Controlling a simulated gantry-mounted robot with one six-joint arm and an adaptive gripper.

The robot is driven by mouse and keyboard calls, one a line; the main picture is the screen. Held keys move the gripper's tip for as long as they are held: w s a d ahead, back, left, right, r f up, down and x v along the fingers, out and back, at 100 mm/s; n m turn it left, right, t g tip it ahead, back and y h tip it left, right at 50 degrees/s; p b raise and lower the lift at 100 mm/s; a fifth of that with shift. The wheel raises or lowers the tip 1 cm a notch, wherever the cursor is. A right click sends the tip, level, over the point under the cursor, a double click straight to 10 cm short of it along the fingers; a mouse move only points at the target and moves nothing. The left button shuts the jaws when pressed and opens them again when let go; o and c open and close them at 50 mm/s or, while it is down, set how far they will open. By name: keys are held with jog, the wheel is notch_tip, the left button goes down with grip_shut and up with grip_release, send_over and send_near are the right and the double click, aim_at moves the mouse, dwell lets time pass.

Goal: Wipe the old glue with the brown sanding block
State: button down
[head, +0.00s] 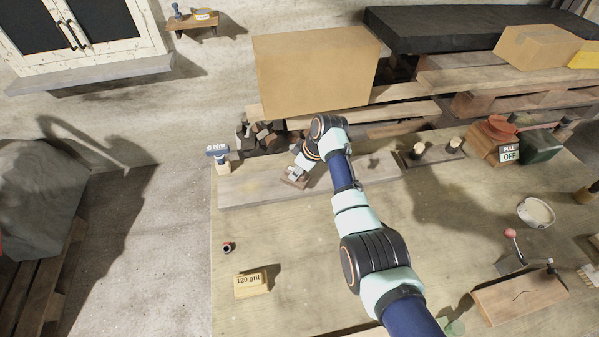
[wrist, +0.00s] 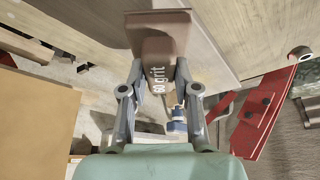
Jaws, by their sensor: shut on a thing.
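The brown sanding block (head: 293,181), marked "60 grit", is in my gripper (head: 298,169) at the left part of a long grey-brown board (head: 240,190). In the wrist view the block (wrist: 158,38) sits between the two fingers of my gripper (wrist: 161,85), which is shut on it. The block's far end overlaps the pale wood surface; I cannot tell whether it touches it. A small dark mark (head: 372,163) shows on the board to the right of my arm. I cannot clearly make out the old glue.
A yellow "120 grit" block (head: 251,284) and a small dark ring-like piece (head: 228,247) lie on the table at left. A blue-topped item (head: 218,153) stands by the board's left end. A dark holder (head: 430,152) is at its right. A large cardboard box (head: 315,72) stands behind.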

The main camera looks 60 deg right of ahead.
jog(key=shift+r+p, duration=2.25)
jog(key=shift+r, duration=0.65)
